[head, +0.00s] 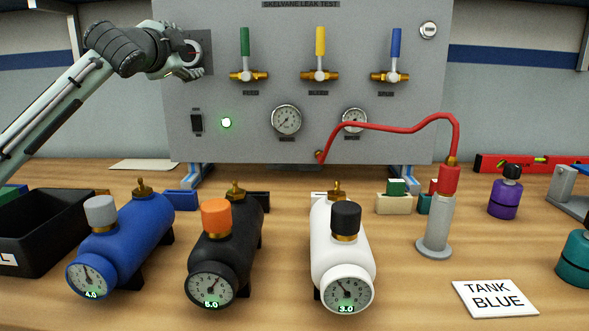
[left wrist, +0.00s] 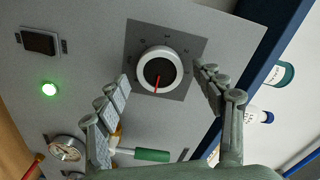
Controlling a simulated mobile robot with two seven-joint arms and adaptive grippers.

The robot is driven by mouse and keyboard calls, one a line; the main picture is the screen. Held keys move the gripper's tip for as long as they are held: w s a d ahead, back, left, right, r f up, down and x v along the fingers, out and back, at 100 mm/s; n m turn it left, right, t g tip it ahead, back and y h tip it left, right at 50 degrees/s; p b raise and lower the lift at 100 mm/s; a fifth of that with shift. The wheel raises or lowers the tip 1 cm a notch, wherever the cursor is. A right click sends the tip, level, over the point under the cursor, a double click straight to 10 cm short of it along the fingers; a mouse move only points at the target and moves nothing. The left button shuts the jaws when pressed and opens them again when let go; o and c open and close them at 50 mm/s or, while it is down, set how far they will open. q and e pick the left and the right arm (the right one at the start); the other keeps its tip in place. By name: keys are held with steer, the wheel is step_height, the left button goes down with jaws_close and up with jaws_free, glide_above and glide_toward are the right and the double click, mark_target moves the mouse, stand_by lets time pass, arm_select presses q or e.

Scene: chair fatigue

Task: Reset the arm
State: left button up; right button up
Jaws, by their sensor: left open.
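My left gripper (head: 188,62) is at the upper left of the grey test panel (head: 300,107), its arm reaching in from the left. In the left wrist view the left gripper (left wrist: 160,76) has its two fingers spread wide apart. A round knob (left wrist: 160,72) with a white rim, dark centre and red pointer shows between and beyond the fingertips, on a dark square plate (left wrist: 137,36). The fingers appear clear of the knob, with nothing held between them. In the head view the gripper partly hides the knob. My right gripper is in neither view.
Blue (head: 142,235), black (head: 232,240) and white (head: 331,235) tanks stand on the wooden bench. A black bin (head: 40,245) is at left. A red hose (head: 390,128) runs from the panel to a grey stand (head: 437,225). A "TANK BLUE" card (head: 495,298) lies front right.

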arm_select(q)
steer(key=n, duration=1)
steer(key=shift+a+r, duration=0.1)
steer(key=shift+n, duration=0.4)
steer(key=shift+s, duration=0.45)
